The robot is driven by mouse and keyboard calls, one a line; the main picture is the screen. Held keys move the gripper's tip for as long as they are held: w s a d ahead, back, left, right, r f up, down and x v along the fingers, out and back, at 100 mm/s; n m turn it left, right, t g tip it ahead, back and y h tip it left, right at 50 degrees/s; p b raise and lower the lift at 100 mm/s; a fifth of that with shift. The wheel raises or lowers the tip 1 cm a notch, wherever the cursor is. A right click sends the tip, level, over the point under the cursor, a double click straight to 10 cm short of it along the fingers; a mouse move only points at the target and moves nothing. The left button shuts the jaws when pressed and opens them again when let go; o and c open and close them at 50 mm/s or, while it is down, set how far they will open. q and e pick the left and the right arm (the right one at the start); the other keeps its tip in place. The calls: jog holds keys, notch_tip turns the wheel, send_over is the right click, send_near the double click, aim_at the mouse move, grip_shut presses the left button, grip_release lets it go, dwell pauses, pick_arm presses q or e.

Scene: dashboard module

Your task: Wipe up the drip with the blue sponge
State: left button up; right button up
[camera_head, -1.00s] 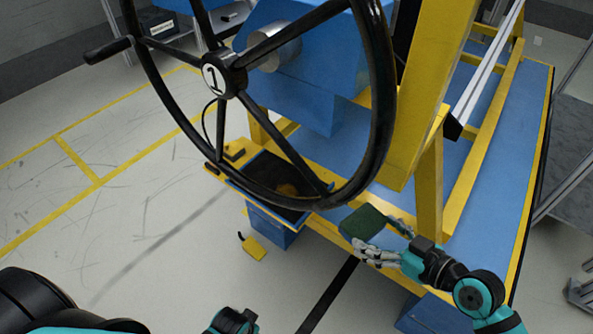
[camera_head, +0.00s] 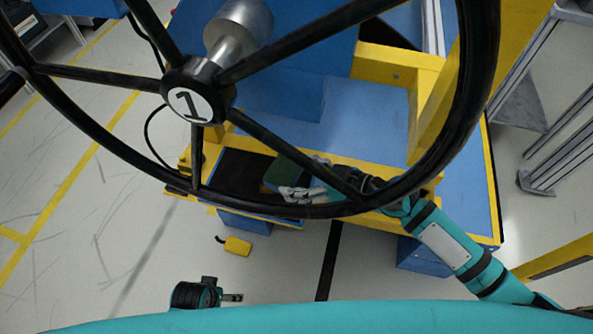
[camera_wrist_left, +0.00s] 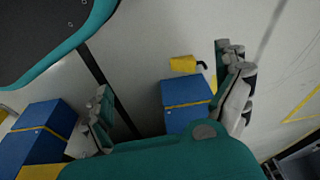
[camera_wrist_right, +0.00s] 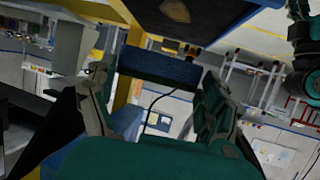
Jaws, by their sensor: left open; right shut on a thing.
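The sponge (camera_head: 287,173) shows a dark green face in the head view and a blue side (camera_wrist_right: 160,70) in the right wrist view. My right gripper (camera_head: 308,188) is shut on it, behind the wheel's lower rim, over the right part of the dark panel (camera_head: 240,168). The drip (camera_wrist_right: 175,10) is a brownish patch on that panel in the right wrist view, apart from the sponge there. In the head view I cannot see the drip. My left gripper (camera_wrist_left: 164,72) is open and empty, over the floor side.
A large black wheel marked 1 (camera_head: 190,102) stands in front of the panel, its spokes crossing the view. A yellow frame post (camera_head: 440,110) rises at the right. A small yellow object (camera_head: 237,246) is near the blue box (camera_head: 245,222). Open floor lies to the left.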

notch_tip(320, 180, down, 5)
jog(key=b, duration=0.3)
jog(key=shift+b, duration=0.35)
pick_arm(q)
jog(key=w+v, duration=0.3)
jog(key=v, duration=1.1)
jog(key=shift+w+r+t, duration=0.4)
jog(key=shift+w+r, duration=0.05)
jog(key=shift+r, duration=0.25)
pick_arm(e)
jog(key=shift+f, duration=0.25)
pick_arm(q)
jog(key=shift+s+a+r+b, duration=0.1)
jog(key=shift+s+r+b, duration=0.15)
jog(key=shift+b, duration=0.8)
pick_arm(e)
jog(key=shift+f, duration=0.85)
pick_arm(q)
jog(key=shift+r, duration=0.15)
